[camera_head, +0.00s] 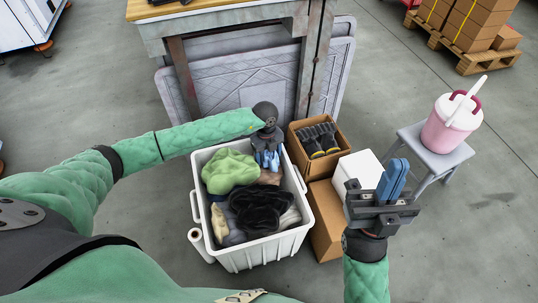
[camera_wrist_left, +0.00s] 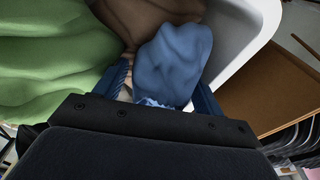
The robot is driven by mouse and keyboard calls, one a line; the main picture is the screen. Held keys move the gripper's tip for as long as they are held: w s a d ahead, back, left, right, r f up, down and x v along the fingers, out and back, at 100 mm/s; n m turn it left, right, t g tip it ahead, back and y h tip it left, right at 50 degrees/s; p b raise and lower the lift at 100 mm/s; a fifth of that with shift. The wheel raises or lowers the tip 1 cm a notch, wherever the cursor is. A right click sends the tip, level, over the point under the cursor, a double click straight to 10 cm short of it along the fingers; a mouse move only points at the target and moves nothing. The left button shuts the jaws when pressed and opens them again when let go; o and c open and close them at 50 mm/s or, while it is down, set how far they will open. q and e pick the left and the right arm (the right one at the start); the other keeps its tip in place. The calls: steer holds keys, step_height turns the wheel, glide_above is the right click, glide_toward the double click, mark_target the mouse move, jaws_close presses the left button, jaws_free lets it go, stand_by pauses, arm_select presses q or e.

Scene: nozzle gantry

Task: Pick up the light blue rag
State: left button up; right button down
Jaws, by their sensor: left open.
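The light blue rag (camera_wrist_left: 174,62) lies bunched in the white bin (camera_head: 202,222), near its far right corner. In the left wrist view it sits between the two blue fingers of my left gripper (camera_wrist_left: 163,92), which is open around it. In the head view my left gripper (camera_head: 267,160) points down into the bin and largely hides the rag there. My right gripper (camera_head: 392,178) is held up to the right of the bin, its blue fingers together, with nothing visible between them.
A green cloth (camera_head: 229,169), a black cloth (camera_head: 262,208) and a brown cloth (camera_wrist_left: 150,18) share the bin. A cardboard box with boots (camera_head: 296,141) stands close right of it. A stool (camera_head: 436,158) bears a pink-and-white bucket (camera_head: 447,124).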

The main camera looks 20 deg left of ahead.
arm_select(q)
steer(key=shift+f, duration=0.1)
steer(key=c, duration=0.8)
